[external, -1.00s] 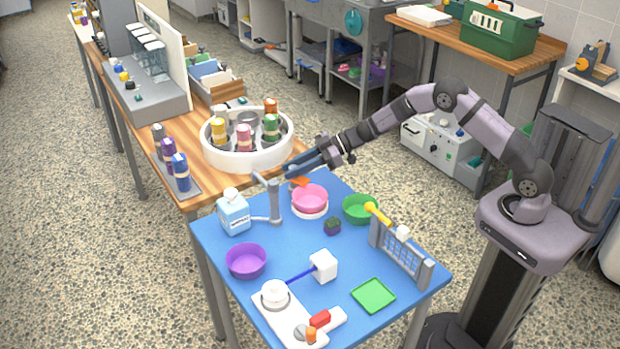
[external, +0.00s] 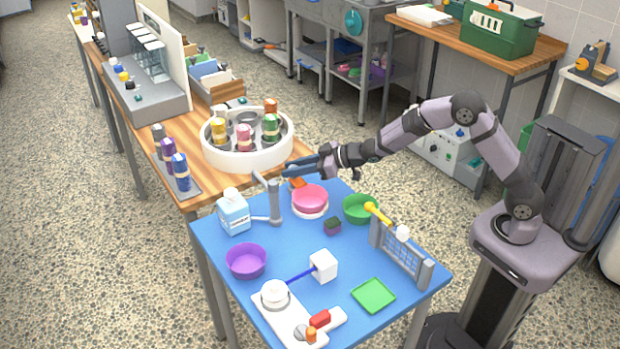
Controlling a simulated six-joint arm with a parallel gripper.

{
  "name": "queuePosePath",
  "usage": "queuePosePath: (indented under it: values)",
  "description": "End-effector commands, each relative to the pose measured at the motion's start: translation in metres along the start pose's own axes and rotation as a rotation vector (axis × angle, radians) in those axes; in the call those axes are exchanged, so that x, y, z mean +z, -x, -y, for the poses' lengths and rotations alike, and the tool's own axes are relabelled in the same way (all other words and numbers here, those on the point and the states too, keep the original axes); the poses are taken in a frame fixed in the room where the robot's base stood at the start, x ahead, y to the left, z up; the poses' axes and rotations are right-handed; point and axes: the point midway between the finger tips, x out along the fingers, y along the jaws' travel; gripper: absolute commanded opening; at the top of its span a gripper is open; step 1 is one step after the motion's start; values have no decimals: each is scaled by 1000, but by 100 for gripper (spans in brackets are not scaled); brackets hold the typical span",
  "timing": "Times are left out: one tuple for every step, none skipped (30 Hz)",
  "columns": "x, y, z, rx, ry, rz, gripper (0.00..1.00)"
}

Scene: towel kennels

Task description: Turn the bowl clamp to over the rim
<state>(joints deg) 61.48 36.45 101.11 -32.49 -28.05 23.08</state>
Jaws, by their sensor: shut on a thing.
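The pink bowl (external: 310,196) sits in a white round holder (external: 311,213) at the back of the blue table. A small orange piece, which I take to be the bowl clamp (external: 298,184), shows at the bowl's back left edge. My gripper (external: 287,172) reaches in from the right, nearly level, just above and behind the orange piece. Its dark blue fingers are shut on the clamp, though the fingertips are small here and the exact contact is hard to see. Whether the clamp lies over the rim or beside it cannot be told.
A grey post (external: 274,201) with a side arm stands close left of the fingers.

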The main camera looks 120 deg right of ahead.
Motion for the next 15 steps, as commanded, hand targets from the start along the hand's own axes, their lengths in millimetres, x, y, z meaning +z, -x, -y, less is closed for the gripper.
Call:
queuePosePath:
  values:
    - [-1,0,0,2,-1,-2,2]
    - [-1,0,0,3,-2,-2,2]
    - [-1,0,0,4,-2,-2,2]
    - [-1,0,0,5,-3,-2,2]
    - [-1,0,0,5,-3,-2,2]
    - [-2,0,0,5,-3,-2,2]
    - [-2,0,0,5,-3,-2,2]
    - [-2,0,0,5,-3,-2,2]
    - [-2,0,0,4,-3,-3,2]
    - [-2,0,0,4,-3,-3,2]
    - [-2,0,0,4,-3,-3,2]
    - [-2,0,0,4,-3,-3,27]
    - [-2,0,0,4,-3,-3,34]
    - [-2,0,0,4,-3,-3,41]
    - [-2,0,0,4,-3,-3,43]
